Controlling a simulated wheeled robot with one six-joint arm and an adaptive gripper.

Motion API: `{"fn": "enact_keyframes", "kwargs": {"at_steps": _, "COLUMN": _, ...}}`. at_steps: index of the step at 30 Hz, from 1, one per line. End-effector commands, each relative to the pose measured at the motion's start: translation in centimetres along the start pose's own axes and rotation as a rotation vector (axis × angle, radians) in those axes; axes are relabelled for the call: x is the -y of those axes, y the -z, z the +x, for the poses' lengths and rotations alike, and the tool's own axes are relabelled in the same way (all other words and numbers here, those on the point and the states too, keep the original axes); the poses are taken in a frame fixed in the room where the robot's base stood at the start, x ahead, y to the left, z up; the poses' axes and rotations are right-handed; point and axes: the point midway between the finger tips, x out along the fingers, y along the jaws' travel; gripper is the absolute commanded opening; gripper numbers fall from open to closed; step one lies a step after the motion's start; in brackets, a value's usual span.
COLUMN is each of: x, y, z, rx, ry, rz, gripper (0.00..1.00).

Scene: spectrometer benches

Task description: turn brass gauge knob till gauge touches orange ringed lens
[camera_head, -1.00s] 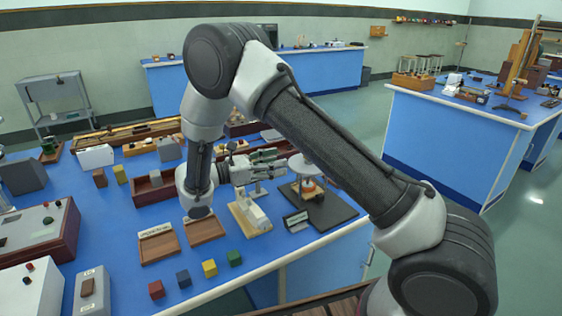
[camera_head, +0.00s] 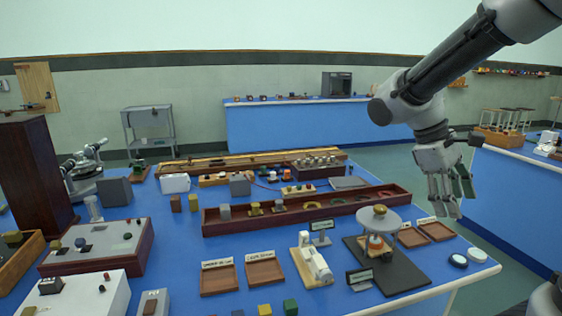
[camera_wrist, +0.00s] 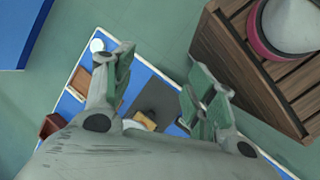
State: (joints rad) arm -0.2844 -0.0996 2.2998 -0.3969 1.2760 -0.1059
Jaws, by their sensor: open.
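The gauge stands on a dark mat (camera_head: 405,278) near the bench's front right, with a pale round disc (camera_head: 379,222) and a brass knob (camera_head: 379,210) on top. An orange-ringed piece (camera_head: 374,243), apparently the lens, sits under the disc; whether the gauge touches it cannot be told. My gripper (camera_head: 456,203) is open and empty, raised to the right of the gauge and apart from it. In the wrist view my gripper (camera_wrist: 160,82) has its fingers spread above the bench edge and floor; the dark mat (camera_wrist: 152,98) shows between them.
Small trays (camera_head: 265,273) and a white instrument on a wooden base (camera_head: 315,266) lie left of the mat. A long wooden box (camera_head: 320,209) runs behind. A slatted wooden surface (camera_wrist: 265,75) shows in the wrist view.

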Motion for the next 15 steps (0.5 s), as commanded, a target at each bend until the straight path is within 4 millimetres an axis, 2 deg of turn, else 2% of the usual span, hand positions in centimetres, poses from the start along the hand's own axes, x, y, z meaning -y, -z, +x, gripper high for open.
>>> {"fn": "enact_keyframes", "kwargs": {"at_steps": 1, "x": 0.3, "y": -1.9, "z": 0.0, "rx": -0.078, "ry": 0.039, "rz": 0.078, "gripper": 0.56}}
{"fn": "enact_keyframes", "kwargs": {"at_steps": 6, "x": 2.5, "y": -6.2, "z": 0.1, "rx": -0.337, "ry": 0.166, "rz": 0.334, "gripper": 0.56}}
{"fn": "enact_keyframes", "kwargs": {"at_steps": 9, "x": 3.7, "y": -7.8, "z": 0.1, "rx": -0.47, "ry": 0.218, "rz": 0.461, "gripper": 0.56}}
{"fn": "enact_keyframes", "kwargs": {"at_steps": 15, "x": 5.1, "y": -9.2, "z": 0.0, "rx": -0.632, "ry": 0.276, "rz": 0.611, "gripper": 0.56}}
